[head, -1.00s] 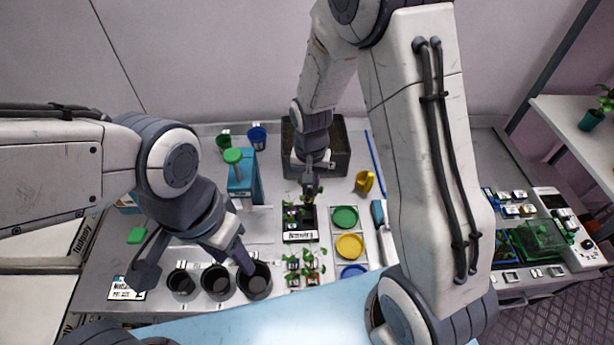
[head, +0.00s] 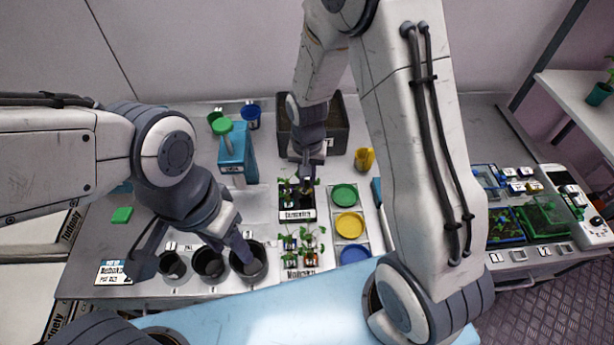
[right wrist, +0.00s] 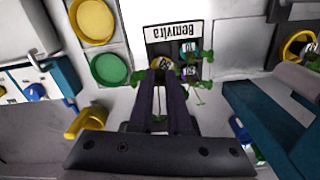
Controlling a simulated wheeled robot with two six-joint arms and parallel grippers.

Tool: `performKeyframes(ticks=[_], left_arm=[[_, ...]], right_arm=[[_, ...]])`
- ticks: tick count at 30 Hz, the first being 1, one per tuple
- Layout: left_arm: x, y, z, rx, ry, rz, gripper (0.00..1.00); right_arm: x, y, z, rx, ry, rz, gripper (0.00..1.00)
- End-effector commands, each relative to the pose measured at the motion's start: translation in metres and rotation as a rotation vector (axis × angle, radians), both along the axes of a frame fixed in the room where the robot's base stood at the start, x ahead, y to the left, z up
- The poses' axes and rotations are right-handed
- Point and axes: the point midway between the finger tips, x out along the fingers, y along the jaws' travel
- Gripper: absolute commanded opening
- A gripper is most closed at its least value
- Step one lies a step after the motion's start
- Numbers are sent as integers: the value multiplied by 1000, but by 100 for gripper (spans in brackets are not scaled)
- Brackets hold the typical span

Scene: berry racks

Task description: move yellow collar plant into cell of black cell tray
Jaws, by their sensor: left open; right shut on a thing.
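The black cell tray (head: 297,204) stands mid-table with a white name label on its front, and it also shows in the right wrist view (right wrist: 174,45). My right gripper (head: 304,184) is directly over the tray, pointing down. In the right wrist view its fingers (right wrist: 161,78) are shut on the yellow collar plant (right wrist: 160,63). Its yellow collar shows between the fingertips; its lower part is hidden, so I cannot tell whether it sits in a cell. A teal-collared plant (right wrist: 191,48) is beside it. My left gripper (head: 195,258) is open and empty above the black pots.
Several small plants (head: 300,240) stand in front of the tray. Green, yellow and blue discs (head: 349,224) lie right of it. Black pots (head: 208,263) line the front left. A dark bin (head: 335,130), a teal carton (head: 236,155) and a yellow cup (head: 364,159) stand behind.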

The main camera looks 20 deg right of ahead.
Motion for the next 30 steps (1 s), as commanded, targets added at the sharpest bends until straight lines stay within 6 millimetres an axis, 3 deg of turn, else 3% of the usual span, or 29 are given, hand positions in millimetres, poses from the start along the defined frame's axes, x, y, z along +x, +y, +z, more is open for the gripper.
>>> performKeyframes(ticks=[18, 30], left_arm=[[0, 0, -38, 0, 0, -2, 50], [0, 0, -41, 0, 0, -2, 50]], right_arm=[[0, 0, -51, 0, 0, 0, 0], [0, 0, -56, 1, -1, 0, 0]])
